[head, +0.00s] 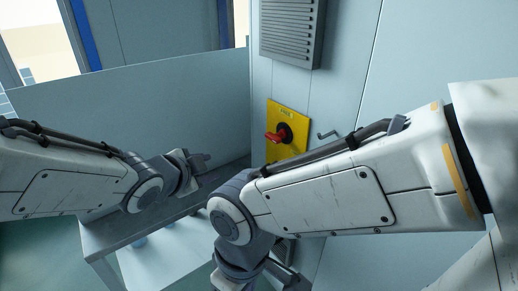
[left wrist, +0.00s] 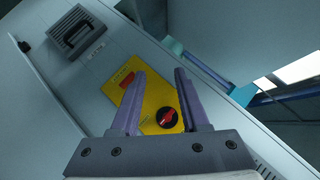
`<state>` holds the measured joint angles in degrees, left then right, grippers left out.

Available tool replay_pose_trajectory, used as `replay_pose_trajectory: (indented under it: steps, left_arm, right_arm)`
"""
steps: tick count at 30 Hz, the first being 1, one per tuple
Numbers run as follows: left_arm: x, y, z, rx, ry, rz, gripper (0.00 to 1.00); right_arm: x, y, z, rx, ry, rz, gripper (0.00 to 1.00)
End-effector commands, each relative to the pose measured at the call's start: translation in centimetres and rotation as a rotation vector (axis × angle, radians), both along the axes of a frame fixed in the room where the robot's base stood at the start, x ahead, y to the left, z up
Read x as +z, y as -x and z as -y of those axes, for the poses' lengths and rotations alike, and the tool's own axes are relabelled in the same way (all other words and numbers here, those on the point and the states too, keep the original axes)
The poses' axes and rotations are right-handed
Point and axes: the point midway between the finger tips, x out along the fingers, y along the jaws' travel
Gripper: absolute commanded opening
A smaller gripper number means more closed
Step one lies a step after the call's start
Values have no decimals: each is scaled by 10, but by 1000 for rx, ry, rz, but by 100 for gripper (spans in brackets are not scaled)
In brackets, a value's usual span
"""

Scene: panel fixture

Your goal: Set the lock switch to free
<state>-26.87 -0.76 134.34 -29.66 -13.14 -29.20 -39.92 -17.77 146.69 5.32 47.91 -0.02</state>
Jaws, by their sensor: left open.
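The lock switch is a red handle (head: 275,136) on a black round base, mounted on a yellow plate (head: 288,112) on the pale wall panel. In the left wrist view the red handle (left wrist: 167,118) and the yellow plate (left wrist: 157,98) show between and beyond my left fingers. My left gripper (head: 203,160) is open and empty, to the left of the switch in the head view and apart from it. Its two fingers also show in the left wrist view (left wrist: 160,75). My right arm crosses in front of the plate's lower right side; its gripper is at the bottom edge, mostly hidden.
A grey louvred box (head: 291,30) is fixed above the yellow plate. A grey bench (head: 120,228) lies below my left arm. A pale upright panel (head: 150,100) stands at left.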

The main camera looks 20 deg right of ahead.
Motion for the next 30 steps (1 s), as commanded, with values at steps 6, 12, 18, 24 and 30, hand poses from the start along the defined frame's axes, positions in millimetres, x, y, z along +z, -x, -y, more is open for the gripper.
replay_pose_trajectory:
  steps: [6, 12, 18, 24, 30]
  left_arm:
    - [11, -30, 52, -451, -6, 505, 45]
    - [19, -13, 68, -697, 34, 764, 45]
    - [23, -8, 78, -763, 55, 834, 45]
    - [25, -18, 110, -766, 56, 833, 45]
    - [24, -30, 144, -763, 56, 831, 45]
  right_arm:
    - [-45, 0, 0, 0, 0, 0, 51]
    - [-60, 0, 0, 0, 0, 0, 51]
    - [-60, 0, 0, 0, -1, 1, 51]
    - [-53, 0, 0, 0, -1, 1, 51]
    - [-47, 0, 0, 0, -1, 1, 51]
